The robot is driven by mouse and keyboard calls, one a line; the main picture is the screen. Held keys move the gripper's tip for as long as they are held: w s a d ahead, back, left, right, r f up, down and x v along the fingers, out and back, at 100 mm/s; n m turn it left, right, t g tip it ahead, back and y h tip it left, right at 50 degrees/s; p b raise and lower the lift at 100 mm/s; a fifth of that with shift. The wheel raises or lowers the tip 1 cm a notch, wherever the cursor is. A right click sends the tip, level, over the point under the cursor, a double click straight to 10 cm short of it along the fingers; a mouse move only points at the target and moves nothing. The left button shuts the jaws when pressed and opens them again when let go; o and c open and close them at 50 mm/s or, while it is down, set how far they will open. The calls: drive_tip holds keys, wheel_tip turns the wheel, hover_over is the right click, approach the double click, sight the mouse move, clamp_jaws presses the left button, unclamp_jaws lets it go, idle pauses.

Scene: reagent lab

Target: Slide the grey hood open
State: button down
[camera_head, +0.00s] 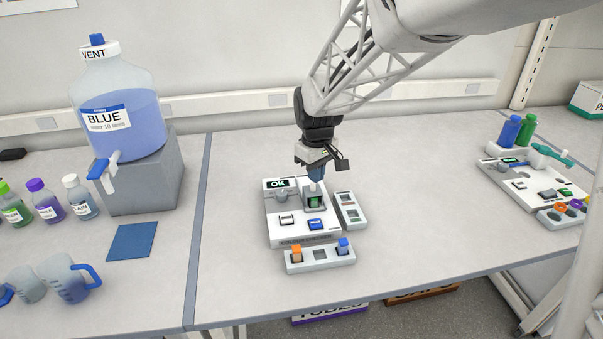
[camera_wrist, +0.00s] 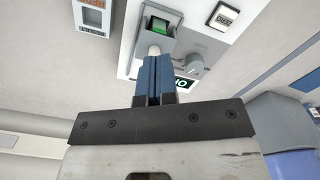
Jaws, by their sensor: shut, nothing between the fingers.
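The device (camera_head: 276,232) is a white panel on the bench with a lit display reading OK. On its upper right is a grey housing (camera_head: 307,190), which I take to be the grey hood. A pale rounded peg (camera_wrist: 154,50) shows just beyond the fingertips. I cannot tell whether the fingers touch it or the housing.
A grey knob (camera_head: 281,195) and a blue switch (camera_head: 316,224) are on the panel. A small block with two sockets (camera_head: 350,210) stands at its right, and a block with orange and blue pieces (camera_head: 320,262) in front. A blue-liquid bottle (camera_head: 120,100) stands left.

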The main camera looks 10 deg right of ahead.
sight(313, 192)
drive_tip(key=shift+r, duration=0.55)
drive_tip(key=c, duration=1.8)
unclamp_jaws()
drive_tip(key=shift+o, duration=1)
drive_tip(key=o, duration=0.5)
drive_tip(key=shift+w+r+n, duration=0.3)
drive_tip(key=shift+w+n, duration=0.1)
drive_tip(key=shift+w+r+n, duration=0.65)
drive_tip(key=shift+w+n, duration=0.15)
drive_tip(key=shift+n, duration=0.3)
drive_tip(key=shift+f, duration=0.1)
drive_tip(key=shift+f, duration=3.8)
